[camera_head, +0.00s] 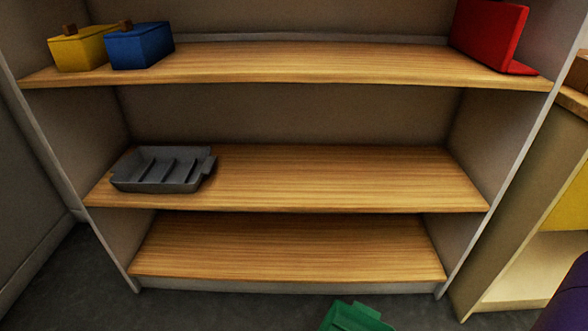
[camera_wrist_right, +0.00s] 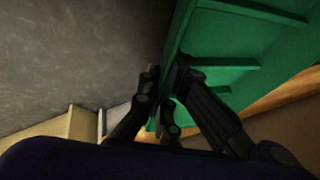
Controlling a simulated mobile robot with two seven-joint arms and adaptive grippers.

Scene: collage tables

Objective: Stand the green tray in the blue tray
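The green tray (camera_head: 352,317) shows partly at the bottom edge of the head view. It fills the upper right of the right wrist view (camera_wrist_right: 240,50), tilted, with ribs across its face. My right gripper (camera_wrist_right: 166,78) has its fingers on either side of the tray's edge and is shut on it. The right gripper does not show in the head view. My left gripper is in neither view. No blue tray is seen; a blue box (camera_head: 140,47) with a brown knob stands on the top visible shelf at left.
A grey divided tray (camera_head: 162,170) sits at the left of the middle shelf (camera_head: 340,180); the rest of that shelf is clear. The bottom shelf (camera_head: 290,250) is empty. A yellow box (camera_head: 80,50) and a red object (camera_head: 488,35) stand on the top shelf. A cabinet (camera_head: 515,220) is at right.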

